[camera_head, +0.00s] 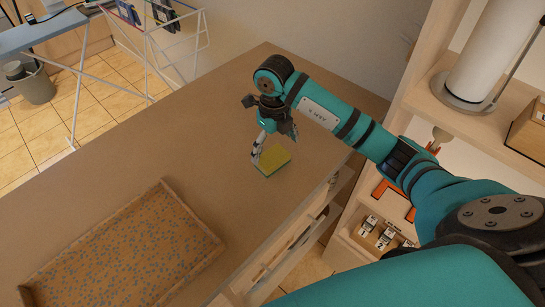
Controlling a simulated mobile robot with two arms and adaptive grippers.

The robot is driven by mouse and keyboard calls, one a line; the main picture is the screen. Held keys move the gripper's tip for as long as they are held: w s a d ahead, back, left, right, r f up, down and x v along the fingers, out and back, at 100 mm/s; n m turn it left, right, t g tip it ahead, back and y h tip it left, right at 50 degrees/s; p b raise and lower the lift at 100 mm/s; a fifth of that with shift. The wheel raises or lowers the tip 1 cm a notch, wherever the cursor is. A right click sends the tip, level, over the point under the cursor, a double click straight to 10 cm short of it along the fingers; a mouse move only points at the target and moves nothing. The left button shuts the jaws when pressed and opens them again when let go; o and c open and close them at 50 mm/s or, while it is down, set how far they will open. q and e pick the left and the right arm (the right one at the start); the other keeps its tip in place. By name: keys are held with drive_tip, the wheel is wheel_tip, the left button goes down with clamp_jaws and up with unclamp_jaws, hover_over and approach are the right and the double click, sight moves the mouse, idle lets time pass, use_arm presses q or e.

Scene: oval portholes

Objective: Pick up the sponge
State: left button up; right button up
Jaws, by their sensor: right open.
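The sponge (271,160) is a small yellow block with a green layer. It lies flat on the brown countertop (165,140), near the counter's right side. My right arm comes in from the right and bends down over it. My right gripper (257,155) points down at the sponge's left edge, with its fingers open. One finger looks very close to the sponge's left side; I cannot tell whether it touches. The wrist hides part of the gripper. My left gripper is not in view.
A patterned tray (50,270) with a raised rim lies on the counter at lower left. Right of the counter stands a wooden shelf with a paper roll (490,50) and small labelled boxes (378,234). A drying rack (150,35) and a grey bin (36,84) stand behind.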

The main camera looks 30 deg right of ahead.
sight(275, 157)
wheel_tip(275, 157, down, 6)
drive_tip(key=shift+d+r+p, duration=0.15)
drive_tip(key=shift+r+p, duration=0.1)
drive_tip(key=shift+p, duration=0.9)
drive_tip(key=shift+f, duration=0.35)
drive_tip(key=shift+c, duration=0.4)
drive_tip(key=c, duration=0.5)
